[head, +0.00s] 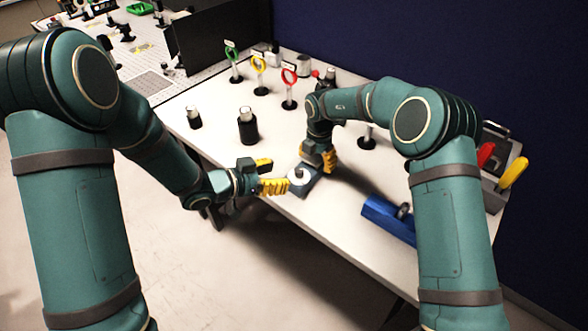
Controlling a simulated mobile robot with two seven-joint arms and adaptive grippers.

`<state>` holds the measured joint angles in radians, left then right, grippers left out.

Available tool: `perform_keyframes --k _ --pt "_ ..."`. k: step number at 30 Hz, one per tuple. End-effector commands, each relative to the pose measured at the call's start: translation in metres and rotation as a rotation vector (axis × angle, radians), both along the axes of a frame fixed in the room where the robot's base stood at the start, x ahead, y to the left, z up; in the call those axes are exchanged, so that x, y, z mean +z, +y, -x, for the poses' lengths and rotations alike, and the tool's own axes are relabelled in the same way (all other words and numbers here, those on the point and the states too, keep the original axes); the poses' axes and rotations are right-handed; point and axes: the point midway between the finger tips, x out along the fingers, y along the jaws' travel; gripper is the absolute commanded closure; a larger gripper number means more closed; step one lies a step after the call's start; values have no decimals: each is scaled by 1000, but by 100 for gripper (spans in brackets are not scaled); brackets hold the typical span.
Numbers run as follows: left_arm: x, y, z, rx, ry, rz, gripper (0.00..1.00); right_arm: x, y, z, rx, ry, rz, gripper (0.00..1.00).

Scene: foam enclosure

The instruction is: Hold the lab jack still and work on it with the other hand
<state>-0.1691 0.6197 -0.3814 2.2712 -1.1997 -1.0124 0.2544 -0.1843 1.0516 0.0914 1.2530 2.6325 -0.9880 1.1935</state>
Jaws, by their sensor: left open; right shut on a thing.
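The lab jack (299,186) is a low dark grey-blue block near the front edge of the white table, with a round pale-and-dark piece on its top or side. My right gripper (320,167), with yellow fingers, comes down from above and is shut on the jack's far right part. The fingertips' exact contact is partly hidden. My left gripper (275,176) is open, its yellow fingers pointing right, just left of the jack by the table edge. Nothing shows between its fingers.
Two dark cylinders with white tops (249,127) stand on the left of the table (210,98). Green, yellow (259,64) and red ring-topped posts stand behind. A blue object (388,216) lies at right front. A grey holder with red and yellow handles (513,174) stands far right.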

Motion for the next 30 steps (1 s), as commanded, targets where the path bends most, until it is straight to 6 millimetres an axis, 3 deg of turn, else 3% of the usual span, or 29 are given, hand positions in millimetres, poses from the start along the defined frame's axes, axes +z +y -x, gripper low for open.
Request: perform_keyframes --k 5,18,23,30 --pt "-2 -15 14 144 13 -4 42 -2 0 1 1 4 1 76" --pt "-4 -2 31 393 -11 -82 42 -2 0 1 0 4 1 76" --pt "-8 -7 22 399 -14 -86 42 -2 0 1 0 4 1 76" --pt "-25 -27 -12 397 -14 -87 42 -2 0 1 0 4 1 76"
